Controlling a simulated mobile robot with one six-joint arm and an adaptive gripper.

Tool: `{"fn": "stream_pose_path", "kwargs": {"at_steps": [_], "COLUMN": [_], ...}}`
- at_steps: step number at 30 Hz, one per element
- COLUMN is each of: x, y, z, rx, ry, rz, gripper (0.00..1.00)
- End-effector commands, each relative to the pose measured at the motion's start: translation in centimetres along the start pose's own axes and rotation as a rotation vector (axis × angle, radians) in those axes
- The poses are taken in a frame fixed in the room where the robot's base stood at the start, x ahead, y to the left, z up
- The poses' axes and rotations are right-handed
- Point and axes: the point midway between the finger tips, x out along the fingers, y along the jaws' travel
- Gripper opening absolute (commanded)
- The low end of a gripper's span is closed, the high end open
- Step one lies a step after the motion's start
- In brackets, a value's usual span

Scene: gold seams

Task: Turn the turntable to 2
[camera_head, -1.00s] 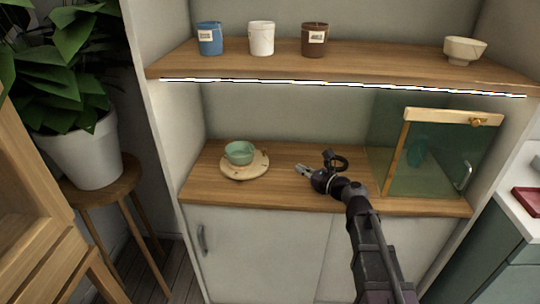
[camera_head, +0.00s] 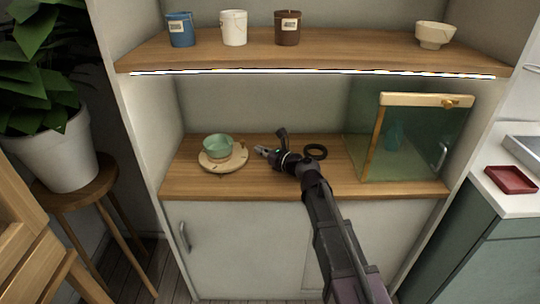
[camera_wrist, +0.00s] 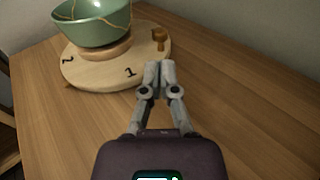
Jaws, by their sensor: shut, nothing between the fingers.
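The turntable (camera_head: 236,163) is a round, pale wooden disc on the wooden counter, left of my gripper. In the wrist view the turntable (camera_wrist: 104,78) shows a 1 on its near side and a 2 on its left side. A small wooden peg (camera_wrist: 158,38) stands at its right rim, and a small pointer sits at its lower left edge. A green bowl (camera_head: 217,146) with gold seams stands on the disc; it also shows in the wrist view (camera_wrist: 100,22). My gripper (camera_wrist: 156,68) is shut and empty, with its fingertips close to the disc's near right edge. Contact cannot be told.
A glass case (camera_head: 412,150) with a wooden top bar stands on the right of the counter (camera_head: 345,178). A dark ring (camera_head: 316,151) lies behind my wrist. The shelf (camera_head: 340,52) above holds several cups and a bowl.

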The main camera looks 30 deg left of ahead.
Motion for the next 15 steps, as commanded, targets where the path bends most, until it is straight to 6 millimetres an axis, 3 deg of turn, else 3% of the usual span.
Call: {"fn": "stream_pose_path", "kwargs": {"at_steps": [6,15], "x": [3.3,5.0], "y": [-0.1,-0.1], "z": [0.0,0.0], "rx": [0.000,0.000], "ry": [0.000,0.000], "rz": [0.001,-0.001], "gripper": [0.00,0.00]}}
